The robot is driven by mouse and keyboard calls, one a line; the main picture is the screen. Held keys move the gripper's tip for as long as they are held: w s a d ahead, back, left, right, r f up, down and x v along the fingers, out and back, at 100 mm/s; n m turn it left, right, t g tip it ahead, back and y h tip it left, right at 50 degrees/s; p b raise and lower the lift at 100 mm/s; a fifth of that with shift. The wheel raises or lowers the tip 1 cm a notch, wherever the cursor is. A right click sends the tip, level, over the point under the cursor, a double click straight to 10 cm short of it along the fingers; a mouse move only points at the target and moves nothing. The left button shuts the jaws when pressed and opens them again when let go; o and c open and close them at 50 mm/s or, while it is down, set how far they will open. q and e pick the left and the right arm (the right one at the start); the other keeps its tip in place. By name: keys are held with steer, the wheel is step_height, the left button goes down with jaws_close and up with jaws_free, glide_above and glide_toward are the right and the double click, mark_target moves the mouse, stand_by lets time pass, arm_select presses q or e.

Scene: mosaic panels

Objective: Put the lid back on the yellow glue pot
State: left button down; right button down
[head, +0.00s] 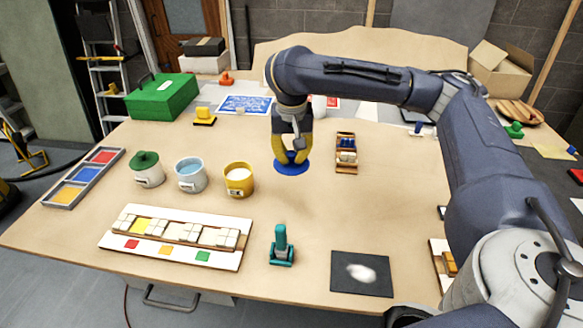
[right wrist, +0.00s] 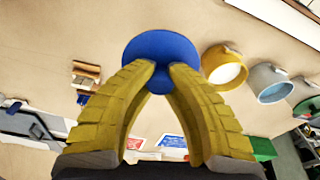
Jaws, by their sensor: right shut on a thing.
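The yellow glue pot (head: 238,189) stands open on the table, pale glue showing inside; it also shows in the right wrist view (right wrist: 221,78). My right gripper (head: 291,157) is shut on a round blue lid (head: 292,170), apparently by its knob. The lid is to the right of the yellow pot in the head view, apart from it, and seems held above the table. In the right wrist view the yellow fingertips (right wrist: 161,72) meet at the blue lid (right wrist: 160,46). My left gripper is not in view.
A white pot (head: 191,182) with blue content stands left of the yellow pot, then a pot with a green lid (head: 145,160). A tile panel (head: 175,250), a teal tool (head: 281,255) and a dark mat (head: 380,283) lie in front. Table between lid and pot is clear.

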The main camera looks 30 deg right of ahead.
mark_target(289, 153)
steer(key=shift+r, duration=1.7)
steer(key=shift+a, duration=0.4)
steer(key=w+a+f, duration=0.2)
steer(key=w+a, duration=0.3)
steer(key=w, duration=0.2)
steer(key=w+a+f, duration=0.3)
steer(key=w+a, duration=0.2)
steer(key=w, duration=0.2)
steer(key=shift+t, duration=0.3)
steer(key=shift+d+f, duration=0.15)
steer(key=shift+f, duration=1.2)
steer(key=shift+d+f, duration=0.1)
steer(key=shift+f, duration=1.2)
steer(key=shift+w+f, duration=0.1)
steer(key=shift+f, duration=0.15)
steer(key=c, duration=0.8)
jaws_free()
steer(key=shift+o, duration=0.2)
